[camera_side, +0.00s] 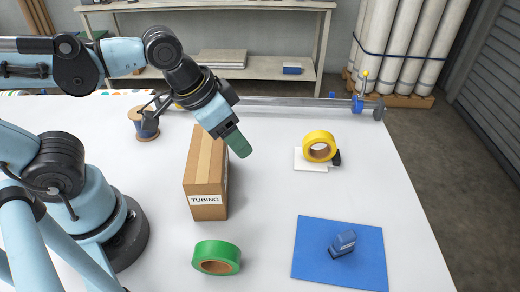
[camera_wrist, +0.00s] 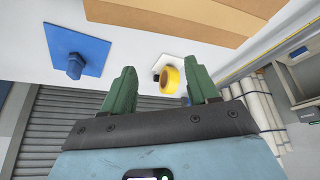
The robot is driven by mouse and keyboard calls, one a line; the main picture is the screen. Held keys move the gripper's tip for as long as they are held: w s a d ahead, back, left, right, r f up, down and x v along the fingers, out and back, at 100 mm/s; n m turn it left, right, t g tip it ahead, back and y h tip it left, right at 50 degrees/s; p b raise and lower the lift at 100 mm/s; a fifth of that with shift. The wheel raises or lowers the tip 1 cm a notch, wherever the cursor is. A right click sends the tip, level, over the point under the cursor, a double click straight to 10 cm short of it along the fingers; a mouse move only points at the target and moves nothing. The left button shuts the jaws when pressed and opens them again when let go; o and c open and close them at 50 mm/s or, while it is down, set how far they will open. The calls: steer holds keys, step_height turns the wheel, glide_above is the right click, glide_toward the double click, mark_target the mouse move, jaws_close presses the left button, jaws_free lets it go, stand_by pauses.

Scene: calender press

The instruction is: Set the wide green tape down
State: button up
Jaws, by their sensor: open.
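The wide green tape (camera_side: 217,257) lies on the white table near its front edge, in front of the cardboard box, in the side view. It does not show in the wrist view. My gripper (camera_side: 240,146) is in the air above and beside the box's right side, well away from the green tape. In the wrist view my gripper (camera_wrist: 163,88) has its two green fingers wide apart with nothing held between them. Beyond the fingertips, the yellow tape shows in the gap at a distance.
A cardboard box (camera_side: 206,178) marked TUBING stands mid-table. A yellow tape (camera_side: 319,146) is on a white pad. A blue mat (camera_side: 315,232) carries a blue object (camera_side: 343,242). A spool (camera_side: 144,124) and a metal rail (camera_side: 290,105) are at the back.

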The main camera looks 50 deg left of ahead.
steer(key=w+a+n, duration=0.1)
steer(key=a, duration=0.1)
steer(key=a+t+y, duration=0.1)
steer(key=a, duration=0.2)
steer(key=w+a+n+t, duration=0.1)
steer(key=a, duration=0.1)
steer(key=shift+w+a+r+n, duration=0.2)
steer(key=shift+w+a+n, duration=0.1)
steer(key=shift+w, duration=0.05)
stand_by(0.8)
